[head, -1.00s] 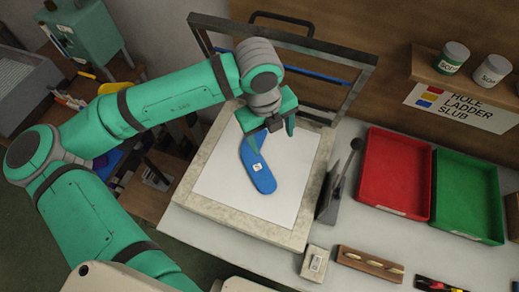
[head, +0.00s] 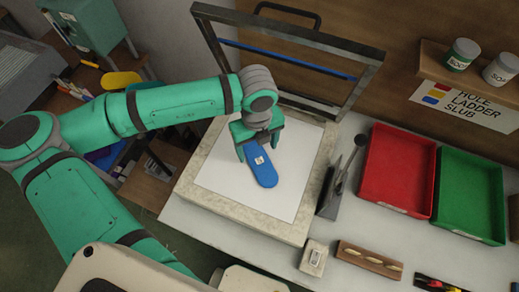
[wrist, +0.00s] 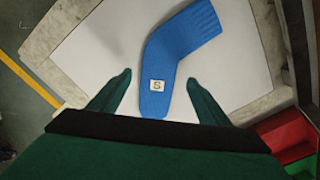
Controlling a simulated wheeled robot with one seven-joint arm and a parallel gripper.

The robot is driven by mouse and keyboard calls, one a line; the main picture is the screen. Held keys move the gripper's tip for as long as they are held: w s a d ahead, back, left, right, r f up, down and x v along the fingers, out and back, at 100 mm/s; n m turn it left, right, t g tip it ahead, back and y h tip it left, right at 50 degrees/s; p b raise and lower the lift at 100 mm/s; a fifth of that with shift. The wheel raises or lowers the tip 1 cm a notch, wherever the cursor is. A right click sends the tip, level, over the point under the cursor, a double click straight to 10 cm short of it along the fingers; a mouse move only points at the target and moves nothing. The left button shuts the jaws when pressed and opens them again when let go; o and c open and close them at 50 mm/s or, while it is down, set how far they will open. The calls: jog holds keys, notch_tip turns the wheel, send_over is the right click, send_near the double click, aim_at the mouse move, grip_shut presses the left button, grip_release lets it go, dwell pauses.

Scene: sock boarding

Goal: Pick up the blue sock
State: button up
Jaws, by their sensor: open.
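The blue sock (head: 263,171) lies bent on the white sheet of the press bed, with a small white label marked S on its foot. My gripper (head: 259,152) is over the sock's upper part in the head view and hides that end. In the wrist view the whole blue sock (wrist: 173,62) shows, ribbed cuff at the upper right. The open fingers of my gripper (wrist: 160,88) stand apart, one to each side of the sock's labelled foot end, with nothing between them held. I cannot tell the height of the fingertips above the sheet.
The white sheet (head: 222,177) lies on a stone-like bed under a raised grey frame (head: 212,38). A dark lever (head: 341,177) stands at its right. A red tray (head: 394,170) and a green tray (head: 468,195) lie further right. A small box (head: 314,258) sits in front.

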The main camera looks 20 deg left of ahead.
jog(key=shift+f, duration=1.15)
jog(key=shift+a, duration=0.15)
jog(key=c, duration=1.1)
jog(key=shift+r, duration=0.1)
